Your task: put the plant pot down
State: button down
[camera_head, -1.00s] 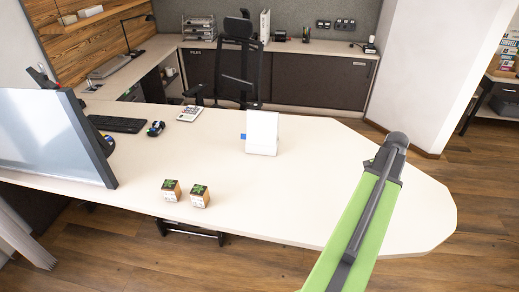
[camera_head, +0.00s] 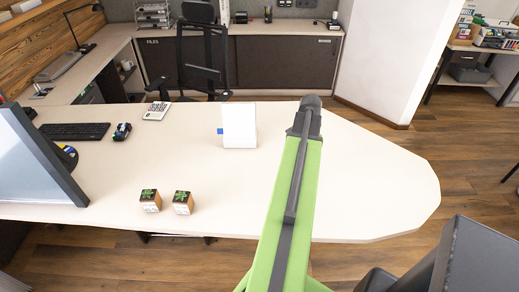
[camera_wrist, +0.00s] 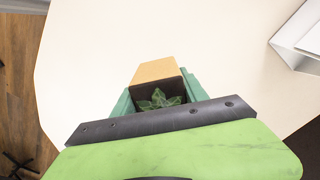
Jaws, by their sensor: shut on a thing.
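A plant pot (camera_wrist: 154,70) with wooden sides and a small green plant is in my gripper (camera_wrist: 157,93), seen in the wrist view. The teal fingers are shut on two of its sides. The pot is over the pale desktop (camera_wrist: 110,50); I cannot tell whether it touches the desk. In the head view my arm hides the gripper and the held pot. The desk (camera_head: 380,180) shows there with two similar plant pots, a left one (camera_head: 150,201) and a right one (camera_head: 183,203), near its front edge.
A white stand (camera_head: 239,125) is on the desk left of my arm; a white object (camera_wrist: 303,40) also shows at right in the wrist view. A monitor (camera_head: 40,160), keyboard (camera_head: 75,131) and calculator (camera_head: 156,110) are farther left. The desk's rounded right end is clear.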

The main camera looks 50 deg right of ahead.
jog(key=w+d+n, duration=0.3)
jog(key=w+n, duration=0.5)
jog(key=w, duration=0.1)
jog(key=b, duration=0.7)
send_over(278, 149)
jog(key=shift+n, duration=0.4)
jog(key=f, duration=0.6)
jog(key=shift+s+a+f, duration=0.1)
jog(key=shift+s+f, duration=0.15)
jog(key=shift+f, duration=0.1)
jog(key=shift+w+d+f, duration=0.1)
jog(key=shift+w+d, duration=0.2)
notch_tip(278, 149, down, 4)
jog(key=b, duration=0.4)
jog(key=shift+f, duration=0.2)
jog(key=shift+r, duration=0.25)
jog(key=shift+f, duration=0.2)
jog(key=c, duration=0.6)
grip_release()
